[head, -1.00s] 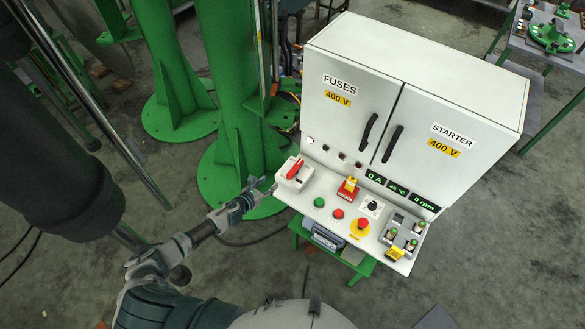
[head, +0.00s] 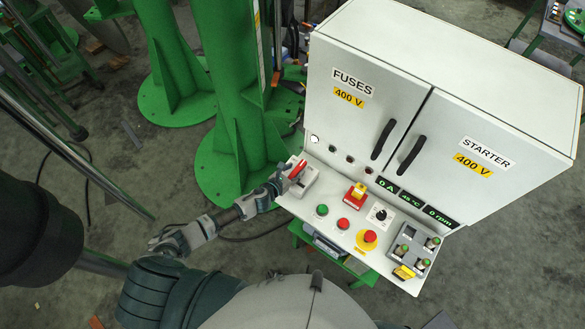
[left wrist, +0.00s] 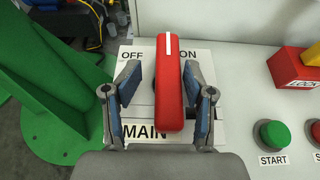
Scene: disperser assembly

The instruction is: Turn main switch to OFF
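The main switch has a red handle (left wrist: 169,85) on a white plate marked OFF at left, ON at right and MAIN below. In the left wrist view the handle stands nearly upright, its white-striped end between the two words. In the head view the red handle (head: 297,170) is at the left end of the control panel. My left gripper (left wrist: 163,84) is open, with one finger on each side of the handle. A gap shows at the left finger; the right finger is very close, and contact is unclear. It also shows in the head view (head: 282,180). My right gripper is out of view.
Right of the switch are a green START button (left wrist: 272,135), a red and yellow lock switch (head: 355,194), and a red emergency button (head: 370,237). The white cabinet (head: 440,120) rises behind the panel. A green column (head: 240,120) stands at left.

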